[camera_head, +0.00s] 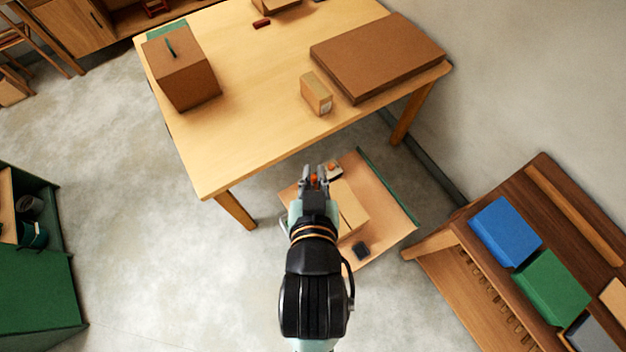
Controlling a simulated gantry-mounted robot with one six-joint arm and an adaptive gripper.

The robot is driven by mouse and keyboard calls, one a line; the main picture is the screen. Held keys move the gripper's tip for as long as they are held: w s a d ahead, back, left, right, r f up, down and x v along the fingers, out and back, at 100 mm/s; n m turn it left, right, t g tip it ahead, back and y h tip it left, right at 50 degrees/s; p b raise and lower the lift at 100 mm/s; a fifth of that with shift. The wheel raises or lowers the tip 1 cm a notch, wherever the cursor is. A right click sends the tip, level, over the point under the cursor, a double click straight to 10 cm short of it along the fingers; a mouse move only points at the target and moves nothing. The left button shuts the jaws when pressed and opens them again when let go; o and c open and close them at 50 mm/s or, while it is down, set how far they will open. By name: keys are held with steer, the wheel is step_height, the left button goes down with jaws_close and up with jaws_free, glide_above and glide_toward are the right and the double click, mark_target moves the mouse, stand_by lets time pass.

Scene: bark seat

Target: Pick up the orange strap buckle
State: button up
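A small orange piece, which may be the strap buckle (314,180), shows between the fingers of my gripper (314,174). The gripper is over the far left part of a low tan surface (385,222) with a green edge. The fingers look slightly apart, with the orange piece in the gap. I cannot tell whether they touch it or whether it lies below them. My arm hides the near left part of the low surface.
A tan box (347,207), a small pale item (334,171) and a dark block (361,250) are on the low surface. The large wooden table (250,120) stands just beyond, holding boxes. A wooden rack (480,255) is at right, a green cabinet (40,295) at left.

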stand_by(0.5)
steer(key=o, duration=1)
steer(key=shift+c, duration=0.2)
